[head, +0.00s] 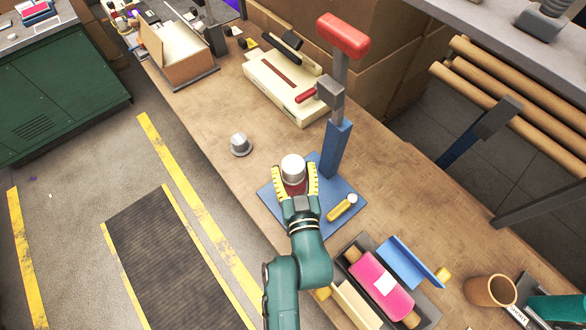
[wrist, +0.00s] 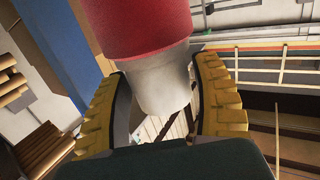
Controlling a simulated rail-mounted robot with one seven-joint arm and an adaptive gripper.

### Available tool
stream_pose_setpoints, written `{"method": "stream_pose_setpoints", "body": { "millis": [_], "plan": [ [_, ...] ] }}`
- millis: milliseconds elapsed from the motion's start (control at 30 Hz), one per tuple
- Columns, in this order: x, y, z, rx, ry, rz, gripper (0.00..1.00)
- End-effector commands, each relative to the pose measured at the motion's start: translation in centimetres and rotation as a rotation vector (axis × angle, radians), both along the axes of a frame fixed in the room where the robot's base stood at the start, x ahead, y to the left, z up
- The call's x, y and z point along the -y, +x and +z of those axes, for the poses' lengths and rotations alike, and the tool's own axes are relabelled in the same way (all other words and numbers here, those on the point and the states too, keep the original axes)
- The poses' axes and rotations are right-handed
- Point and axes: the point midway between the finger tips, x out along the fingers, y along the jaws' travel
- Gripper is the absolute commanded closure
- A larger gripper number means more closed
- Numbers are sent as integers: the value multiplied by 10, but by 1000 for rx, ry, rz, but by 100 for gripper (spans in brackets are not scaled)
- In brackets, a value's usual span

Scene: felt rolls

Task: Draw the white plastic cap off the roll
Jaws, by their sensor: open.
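The roll is red and stands upright on a blue base plate, with its white cap (head: 292,164) on top in the head view. In the wrist view the red roll (wrist: 142,22) comes down from the top edge and the white cap (wrist: 160,88) is below it, still joined to it. My gripper (head: 294,169) reaches in from the near side with its yellow fingers apart, one on each side of the roll and cap. The wrist view shows the fingers (wrist: 163,75) flanking the cap; whether either touches it is unclear.
A blue post with a red-topped lever (head: 343,36) rises just behind the roll. A yellow-handled tool (head: 341,208) lies on the blue plate (head: 271,200). A grey-white knob-like piece (head: 240,143) stands to the left. A pink roll (head: 372,277) sits in a cradle at front right.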

Motion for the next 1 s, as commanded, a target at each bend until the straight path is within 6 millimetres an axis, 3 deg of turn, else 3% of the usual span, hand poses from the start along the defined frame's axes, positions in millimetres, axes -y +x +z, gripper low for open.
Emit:
{"method": "stream_pose_setpoints", "body": {
  "millis": [33,200,300,1000],
  "plan": [
    [0,0,0,0,0,0,40],
    [0,0,0,0,0,0,72],
    [0,0,0,0,0,0,86],
    [0,0,11,1,0,0,86]
  ]
}}
